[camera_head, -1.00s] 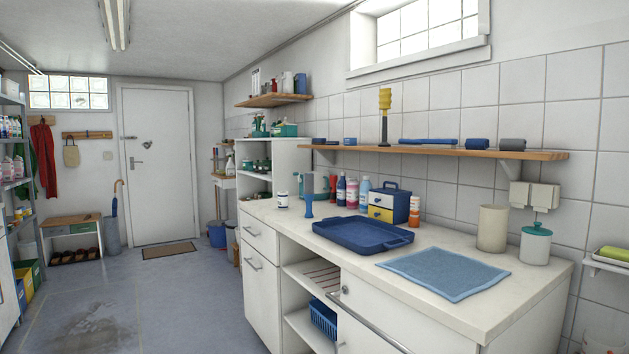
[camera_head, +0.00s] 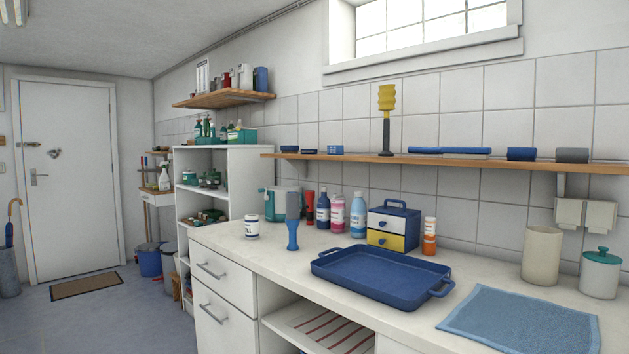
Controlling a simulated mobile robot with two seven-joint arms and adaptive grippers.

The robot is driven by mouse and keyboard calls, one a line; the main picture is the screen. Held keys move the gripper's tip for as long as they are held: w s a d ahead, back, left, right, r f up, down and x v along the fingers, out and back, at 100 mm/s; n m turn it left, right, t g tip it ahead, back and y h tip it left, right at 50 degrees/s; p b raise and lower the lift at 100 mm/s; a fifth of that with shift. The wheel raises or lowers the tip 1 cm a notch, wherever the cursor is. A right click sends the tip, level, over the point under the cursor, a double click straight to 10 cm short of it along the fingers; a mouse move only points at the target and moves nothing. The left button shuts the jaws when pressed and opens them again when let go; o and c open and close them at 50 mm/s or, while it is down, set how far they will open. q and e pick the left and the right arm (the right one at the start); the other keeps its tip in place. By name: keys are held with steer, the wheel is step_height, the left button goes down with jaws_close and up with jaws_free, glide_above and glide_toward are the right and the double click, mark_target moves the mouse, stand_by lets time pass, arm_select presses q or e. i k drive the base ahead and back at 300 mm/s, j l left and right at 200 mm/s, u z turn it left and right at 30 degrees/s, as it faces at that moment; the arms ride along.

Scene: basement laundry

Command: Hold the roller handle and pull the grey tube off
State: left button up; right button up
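An upright tool stands on the white counter, left of the blue tray. Its lower part is a blue handle (camera_head: 292,236) with a flared foot, and its upper part is a grey-blue tube (camera_head: 292,205) around or on top of the handle. I cannot tell how far the handle reaches into the tube. Neither of my grippers is in view.
On the counter (camera_head: 225,236) are a white jar (camera_head: 252,226), several bottles, a drawer box (camera_head: 393,225), the blue tray (camera_head: 380,272) and a blue cloth (camera_head: 520,318). A yellow-topped tool (camera_head: 387,118) stands on the wooden shelf (camera_head: 330,155) above.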

mark_target(292, 207)
steer(key=i+j+z, duration=0.1)
steer(key=j, duration=0.25)
steer(key=i+j+z, duration=0.25)
steer(key=i+j, duration=0.15)
steer(key=j, duration=0.3)
steer(key=i+j+z, duration=0.1)
steer(key=j, duration=0.3)
steer(key=i, duration=0.05)
